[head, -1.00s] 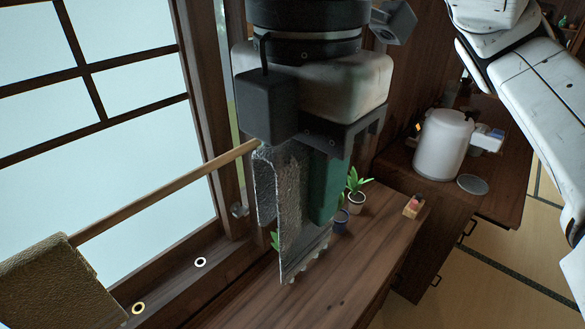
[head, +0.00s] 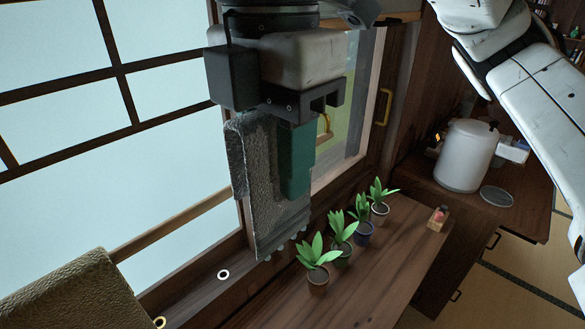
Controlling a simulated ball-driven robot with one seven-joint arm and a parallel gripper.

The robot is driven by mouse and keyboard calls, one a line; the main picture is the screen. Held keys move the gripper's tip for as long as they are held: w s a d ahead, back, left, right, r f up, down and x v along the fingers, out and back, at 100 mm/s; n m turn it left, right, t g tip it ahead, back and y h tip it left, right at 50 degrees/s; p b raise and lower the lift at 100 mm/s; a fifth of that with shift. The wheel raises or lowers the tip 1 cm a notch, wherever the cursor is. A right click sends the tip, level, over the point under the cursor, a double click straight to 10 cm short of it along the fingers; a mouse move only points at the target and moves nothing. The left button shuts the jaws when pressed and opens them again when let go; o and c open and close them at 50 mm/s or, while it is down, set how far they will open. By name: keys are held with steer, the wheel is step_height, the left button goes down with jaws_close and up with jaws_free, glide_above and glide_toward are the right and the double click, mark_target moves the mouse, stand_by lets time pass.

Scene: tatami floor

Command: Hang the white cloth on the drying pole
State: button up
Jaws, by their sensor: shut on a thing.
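My gripper (head: 282,118) is at the upper middle, pointing down. It is shut on a cloth (head: 262,205) that looks grey in the shade and hangs below the jaws in flat, near-vertical layers. A green finger-like part shows on the cloth's right side; the other finger is hidden. The wooden drying pole (head: 172,228) slants up from the lower left, and its far end passes out of sight behind the held cloth. Whether the cloth touches the pole I cannot tell. A brownish cloth (head: 75,295) hangs over the pole's near end.
Several potted plants (head: 341,228) stand in a row on the wooden counter (head: 390,270), right of the held cloth. A white canister (head: 467,155) stands on the back counter. The paned window (head: 165,135) is behind the pole.

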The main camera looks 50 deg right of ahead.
steer(key=shift+w+b, duration=0.85)
steer(key=shift+w, duration=1.6)
step_height(320, 180, down, 8)
steer(key=b, duration=0.4)
steer(key=o, duration=1.1)
step_height(320, 180, up, 11)
steer(key=shift+f+p, duration=0.1)
steer(key=shift+p, duration=0.35)
